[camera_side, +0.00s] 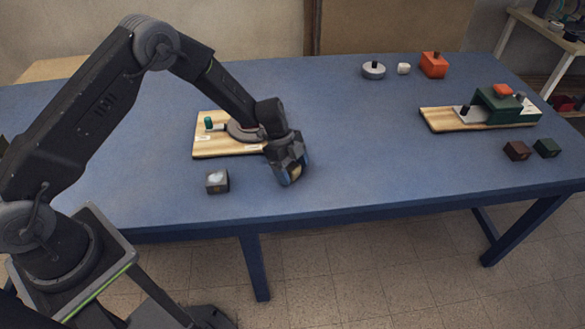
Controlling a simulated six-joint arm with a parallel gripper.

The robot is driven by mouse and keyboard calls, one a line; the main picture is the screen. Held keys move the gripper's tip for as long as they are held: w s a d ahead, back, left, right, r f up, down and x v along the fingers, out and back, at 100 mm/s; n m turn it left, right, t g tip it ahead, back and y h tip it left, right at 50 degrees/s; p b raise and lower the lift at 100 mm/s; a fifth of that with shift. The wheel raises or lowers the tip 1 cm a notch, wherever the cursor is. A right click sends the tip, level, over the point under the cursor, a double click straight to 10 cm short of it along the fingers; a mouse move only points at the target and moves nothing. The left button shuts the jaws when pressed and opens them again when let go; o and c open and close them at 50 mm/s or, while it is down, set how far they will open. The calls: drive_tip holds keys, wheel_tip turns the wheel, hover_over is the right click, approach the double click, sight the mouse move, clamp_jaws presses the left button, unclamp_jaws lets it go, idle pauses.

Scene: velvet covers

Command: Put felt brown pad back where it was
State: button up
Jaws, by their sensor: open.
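My gripper (290,178) is open and points down low over the blue table, just off the right front corner of the left wooden board (205,151). A tan patch shows between its fingers; I cannot tell whether it is a separate object or part of the gripper. A small dark brown block (517,151) sits on the table at the right, in front of the right wooden board (440,121). I cannot tell whether any of these is the felt brown pad.
The left board carries a green-topped peg (208,123) and a grey round part. A dark cube (217,182) stands near the front edge. The right board bears a green block (497,104). A grey disc (373,70) and orange block (434,66) stand behind. The table's middle is clear.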

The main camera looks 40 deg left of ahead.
drive_tip(key=s+a+r+n+t, duration=0.1)
drive_tip(key=s+a+r+n, duration=0.1)
drive_tip(key=r, duration=0.8)
drive_tip(key=s+a+r+n, duration=0.1)
drive_tip(key=s+a+r, duration=0.15)
drive_tip(key=r, duration=0.75)
drive_tip(key=s+r+n+t+y, duration=0.1)
drive_tip(key=s+r+n+y, duration=0.1)
drive_tip(key=s+r+n, duration=0.5)
drive_tip(key=s+a+r+n+t+y, duration=0.1)
drive_tip(key=s+r+n, duration=0.2)
drive_tip(key=s, duration=0.6)
drive_tip(key=s+a+r+n+t+y, duration=0.1)
drive_tip(key=s+r+n+t, duration=0.1)
drive_tip(key=s+n, duration=0.3)
drive_tip(key=shift+s+a+r+t, duration=0.3)
drive_tip(key=shift+s+a+r, duration=0.15)
drive_tip(key=shift+s, duration=1.8)
